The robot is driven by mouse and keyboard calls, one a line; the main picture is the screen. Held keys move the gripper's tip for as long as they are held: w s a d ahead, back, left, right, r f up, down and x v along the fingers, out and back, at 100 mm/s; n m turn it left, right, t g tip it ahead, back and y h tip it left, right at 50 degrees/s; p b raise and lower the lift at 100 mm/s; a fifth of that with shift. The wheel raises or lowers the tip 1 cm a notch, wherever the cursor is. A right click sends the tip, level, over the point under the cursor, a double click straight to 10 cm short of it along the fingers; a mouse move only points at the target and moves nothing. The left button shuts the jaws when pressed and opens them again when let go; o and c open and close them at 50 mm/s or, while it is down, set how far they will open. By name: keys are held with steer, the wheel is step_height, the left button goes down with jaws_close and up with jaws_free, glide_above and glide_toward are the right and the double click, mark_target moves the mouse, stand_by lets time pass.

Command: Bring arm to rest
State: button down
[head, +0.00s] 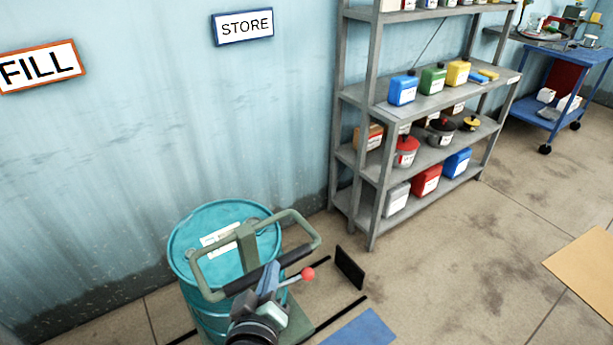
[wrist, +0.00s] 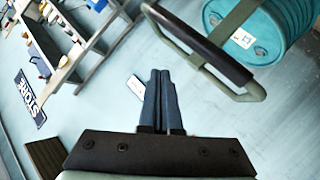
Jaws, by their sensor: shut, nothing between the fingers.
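My gripper (head: 270,279) is low in the head view, in front of the teal drum (head: 192,245) and close to the trolley's green handle frame (head: 307,229). In the wrist view my gripper (wrist: 160,73) has its two dark blue fingers together with nothing between them. The handle frame's black grip (wrist: 198,44) passes to the right of the fingertips, apart from them in that picture. The drum also shows at the upper right of the wrist view (wrist: 268,28). My arm hides part of the trolley's lower front in the head view.
A red-knobbed lever (head: 308,273) stands just right of my gripper. A grey shelf rack (head: 372,150) with several containers stands against the wall. A blue mat (head: 360,328) lies on the floor. A blue cart (head: 545,95) is at the far right. The floor at centre right is open.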

steer(key=d+r+m+t, duration=0.3)
steer(key=r+m+t, duration=0.3)
steer(key=r, duration=2.6)
steer(key=s+d+r+t, duration=0.1)
steer(key=s+r+t, duration=0.2)
steer(key=r, duration=0.7)
steer(key=s+d+r+m+t+y+p, duration=0.1)
steer(key=s+r+t, duration=0.3)
steer(key=s+r, duration=0.4)
step_height(320, 180, up, 2)
steer(key=shift+s+d+r, duration=0.2)
steer(key=shift+s+d, duration=0.1)
steer(key=shift+d, duration=0.2)
